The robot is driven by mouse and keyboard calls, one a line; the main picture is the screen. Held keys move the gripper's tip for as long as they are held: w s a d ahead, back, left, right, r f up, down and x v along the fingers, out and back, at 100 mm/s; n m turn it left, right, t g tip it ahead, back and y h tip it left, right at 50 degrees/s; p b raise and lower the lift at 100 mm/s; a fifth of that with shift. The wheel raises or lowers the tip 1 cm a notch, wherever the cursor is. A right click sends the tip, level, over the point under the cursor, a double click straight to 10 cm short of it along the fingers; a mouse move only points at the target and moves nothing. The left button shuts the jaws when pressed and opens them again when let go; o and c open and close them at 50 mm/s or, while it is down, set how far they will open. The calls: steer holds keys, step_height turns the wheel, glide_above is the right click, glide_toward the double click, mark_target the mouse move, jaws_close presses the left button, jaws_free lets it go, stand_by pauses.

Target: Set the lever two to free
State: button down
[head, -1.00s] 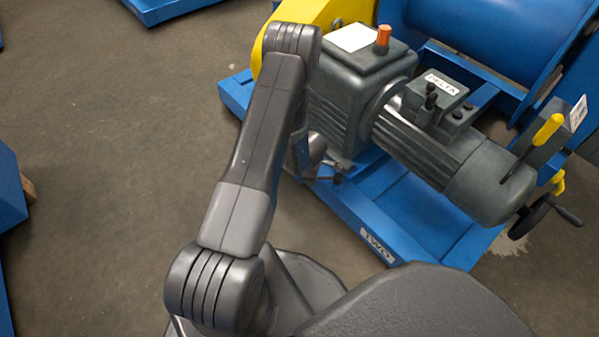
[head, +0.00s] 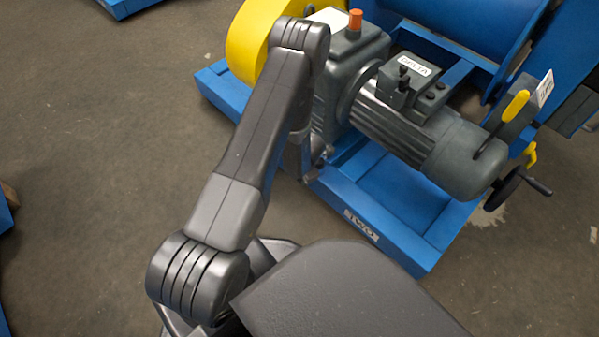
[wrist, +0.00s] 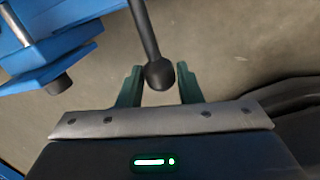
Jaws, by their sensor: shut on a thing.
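A dark lever rod with a black ball knob (wrist: 159,74) enters the wrist view from the top; I take it to be lever two. My gripper (wrist: 159,88) has its two green fingers on either side of the knob and is shut on it. In the head view the gripper and knob are mostly hidden behind my arm, by the near side of the blue machine frame (head: 400,245). That frame bears a TWO plate (head: 361,225). The lever's free mark is not visible.
A grey motor (head: 465,158) with a yellow-gripped lever (head: 515,106) and a handwheel (head: 508,186) are to the right. A gearbox (head: 350,70) and yellow guard (head: 245,45) stand behind my arm.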

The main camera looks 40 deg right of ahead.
steer(key=shift+s, duration=0.1)
stand_by(0.3)
steer(key=c, duration=1)
jaws_free()
steer(key=shift+c, duration=0.2)
steer(key=shift+r, duration=0.1)
step_height(320, 180, up, 13)
steer(key=s+p, duration=0.2)
steer(key=p, duration=0.5)
steer(key=shift+s+a+r+p, duration=0.15)
steer(key=shift+s+r+p, duration=0.05)
steer(key=shift+s+p, duration=0.15)
steer(key=shift+f, duration=0.1)
steer(key=w+f+b, duration=0.1)
steer(key=f+b, duration=0.1)
steer(key=f, duration=0.2)
steer(key=w+f+b, duration=0.1)
steer(key=f+b, duration=0.2)
steer(key=f, duration=0.2)
steer(key=f+b, duration=0.2)
steer(key=f, duration=0.2)
steer(key=shift+w+f+b, duration=0.2)
steer(key=shift+w+b, duration=0.2)
steer(key=shift+r, duration=0.15)
